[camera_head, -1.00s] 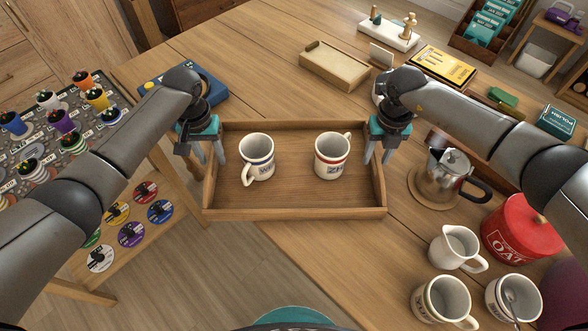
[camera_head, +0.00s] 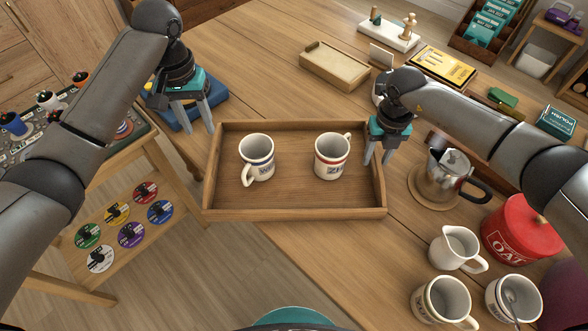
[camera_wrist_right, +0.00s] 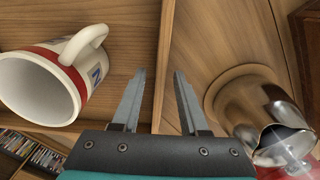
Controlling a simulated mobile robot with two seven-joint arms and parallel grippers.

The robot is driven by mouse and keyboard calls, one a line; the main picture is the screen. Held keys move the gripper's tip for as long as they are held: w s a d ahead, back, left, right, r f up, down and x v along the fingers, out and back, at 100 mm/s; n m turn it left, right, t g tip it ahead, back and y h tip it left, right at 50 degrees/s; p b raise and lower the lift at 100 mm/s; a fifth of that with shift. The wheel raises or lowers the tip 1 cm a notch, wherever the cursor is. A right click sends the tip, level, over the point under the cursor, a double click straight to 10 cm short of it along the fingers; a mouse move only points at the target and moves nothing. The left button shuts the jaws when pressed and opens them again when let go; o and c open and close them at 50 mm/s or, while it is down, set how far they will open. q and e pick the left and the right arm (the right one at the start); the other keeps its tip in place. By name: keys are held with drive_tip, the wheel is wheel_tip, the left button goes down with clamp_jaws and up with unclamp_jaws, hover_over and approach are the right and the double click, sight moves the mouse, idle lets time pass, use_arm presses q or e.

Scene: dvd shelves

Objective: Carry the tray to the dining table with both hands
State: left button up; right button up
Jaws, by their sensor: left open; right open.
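The wooden tray (camera_head: 295,207) lies on the wooden dining table (camera_head: 235,62), its front left part reaching over the table's edge. Two mugs stand in it: a blue-banded mug (camera_head: 257,157) and a red-banded mug (camera_head: 332,156), which also shows in the right wrist view (camera_wrist_right: 42,88). My right gripper (camera_head: 377,158) is open at the tray's right wall; in the right wrist view its fingers (camera_wrist_right: 160,95) point down with the wall between them, a gap showing. My left gripper (camera_head: 201,128) is open, up and left of the tray, apart from it.
A moka pot (camera_head: 447,170) on a round coaster, a red oat tin (camera_head: 520,228), a white jug (camera_head: 457,248) and mugs (camera_head: 441,303) crowd the right side. A blue box (camera_head: 190,105) lies behind my left gripper. Lower left is a side stand with coloured discs (camera_head: 130,234).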

drive_tip(key=shift+r, duration=0.6)
wheel_tip(320, 180, up, 11)
drive_tip(key=shift+s+a+f, duration=0.1)
drive_tip(key=shift+f, duration=0.05)
